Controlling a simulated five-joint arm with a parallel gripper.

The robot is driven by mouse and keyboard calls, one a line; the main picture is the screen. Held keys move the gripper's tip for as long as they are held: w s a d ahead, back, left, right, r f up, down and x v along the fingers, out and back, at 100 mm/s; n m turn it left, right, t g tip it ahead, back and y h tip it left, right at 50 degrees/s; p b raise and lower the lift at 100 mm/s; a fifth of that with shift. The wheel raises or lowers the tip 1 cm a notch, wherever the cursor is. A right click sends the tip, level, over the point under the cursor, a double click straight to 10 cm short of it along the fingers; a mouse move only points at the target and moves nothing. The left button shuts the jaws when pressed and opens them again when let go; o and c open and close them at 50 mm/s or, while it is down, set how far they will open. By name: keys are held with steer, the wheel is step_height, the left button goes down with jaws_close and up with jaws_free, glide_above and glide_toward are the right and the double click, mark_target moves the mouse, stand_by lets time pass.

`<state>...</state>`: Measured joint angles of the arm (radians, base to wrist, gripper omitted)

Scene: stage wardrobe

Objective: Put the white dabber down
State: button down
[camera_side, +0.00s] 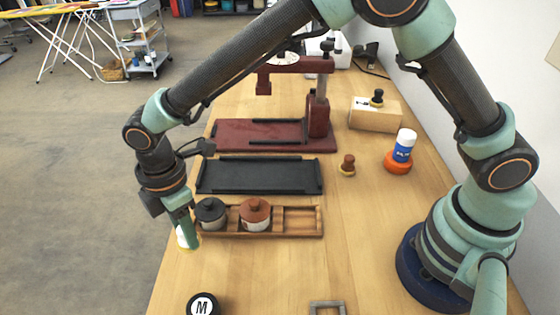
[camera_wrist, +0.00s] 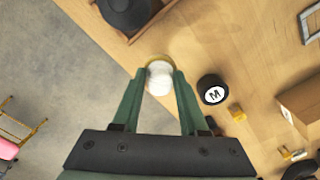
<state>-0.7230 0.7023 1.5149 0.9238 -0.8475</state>
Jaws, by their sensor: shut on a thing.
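The white dabber (camera_wrist: 159,78) is between the fingertips of my gripper (camera_wrist: 158,88) in the wrist view, with a yellowish rim around its white top. In the side view my gripper (camera_side: 186,222) is shut on the dabber (camera_side: 187,238) at the left edge of the wooden table (camera_side: 270,268). My fingers hide part of the dabber. I cannot tell whether its underside touches the table.
A wooden tray (camera_side: 312,220) holding a black-lidded pot (camera_side: 210,213) and a brown-lidded pot (camera_side: 255,213) is close on the right. A black disc marked M (camera_side: 203,305) and a grey square frame (camera_side: 327,308) lie nearer. Tabletop between them is clear.

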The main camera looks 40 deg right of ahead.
steer(key=shift+f, duration=2.5)
steer(key=shift+f, duration=0.1)
steer(key=shift+c, duration=2.2)
jaws_free()
